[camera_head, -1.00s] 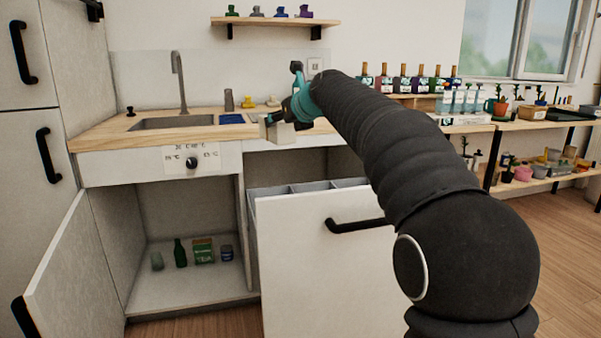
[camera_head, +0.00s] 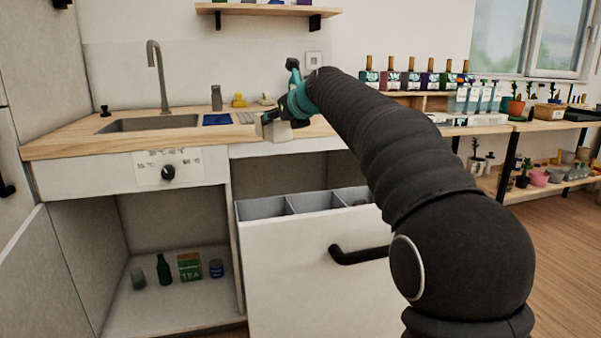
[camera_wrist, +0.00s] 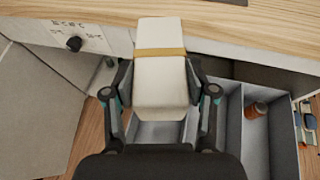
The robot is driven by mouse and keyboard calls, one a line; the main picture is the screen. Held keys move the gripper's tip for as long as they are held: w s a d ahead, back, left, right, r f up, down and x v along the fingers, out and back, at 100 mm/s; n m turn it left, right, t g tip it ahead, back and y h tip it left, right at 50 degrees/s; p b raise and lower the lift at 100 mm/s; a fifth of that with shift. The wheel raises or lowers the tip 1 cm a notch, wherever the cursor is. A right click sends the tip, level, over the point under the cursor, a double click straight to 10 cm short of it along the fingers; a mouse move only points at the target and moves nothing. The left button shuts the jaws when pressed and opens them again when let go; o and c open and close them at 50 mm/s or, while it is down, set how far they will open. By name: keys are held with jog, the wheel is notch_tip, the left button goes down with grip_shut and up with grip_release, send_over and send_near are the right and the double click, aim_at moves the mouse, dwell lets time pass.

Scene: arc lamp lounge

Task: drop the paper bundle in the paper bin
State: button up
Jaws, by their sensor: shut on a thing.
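The paper bundle (camera_wrist: 160,85) is a pale block with a tan band around it. My gripper (camera_wrist: 160,95) is shut on it, with one finger on each side in the wrist view. In the head view my gripper (camera_head: 276,124) and the bundle (camera_head: 277,131) are at the counter's front edge, above the open drawer. The drawer (camera_head: 262,208) holds grey bins side by side. In the wrist view, one bin (camera_wrist: 230,130) looks empty, and another holds an orange-brown jar (camera_wrist: 255,109). The bundle and gripper hide part of the bins. I cannot tell which bin is for paper.
The wooden counter (camera_head: 80,142) with a sink lies behind the drawer. An open cupboard (camera_head: 150,300) to the left holds a green bottle, a tea box and jars. The drawer's black handle (camera_head: 358,255) sticks out in front. A shelf of bottles stands at the right.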

aim_at(284, 130)
jog(key=shift+f+b, duration=1.85)
jog(key=shift+b, duration=0.1)
jog(key=o, duration=1.4)
jog(key=v, duration=1.2)
jog(key=shift+d, duration=0.1)
